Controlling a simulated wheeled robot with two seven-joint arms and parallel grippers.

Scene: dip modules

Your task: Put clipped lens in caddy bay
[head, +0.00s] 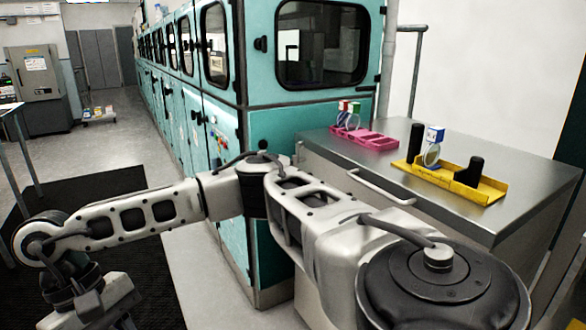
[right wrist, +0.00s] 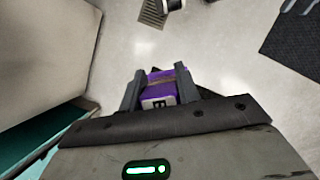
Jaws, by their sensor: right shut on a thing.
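My right gripper (right wrist: 158,88) is shut on a purple clip (right wrist: 158,90) with a dark mark on its pale end face, held above the floor. Any lens on it is hidden. In the head view my right arm reaches across to the lower left, away from the bench, and its fingertips are out of frame. A pink caddy (head: 378,143) sits at the bench's back left, with red and green clipped lenses (head: 348,116) at its left end. A yellow rack (head: 462,183) holds a clear round lens with a blue clip (head: 433,146). My left gripper is not in view.
The steel bench (head: 500,155) has bare top around the caddy and rack. Two black posts (head: 415,140) stand at the rack. Teal cabinets (head: 285,130) line the aisle beside the bench. A dark mat (head: 130,180) lies on the floor at left.

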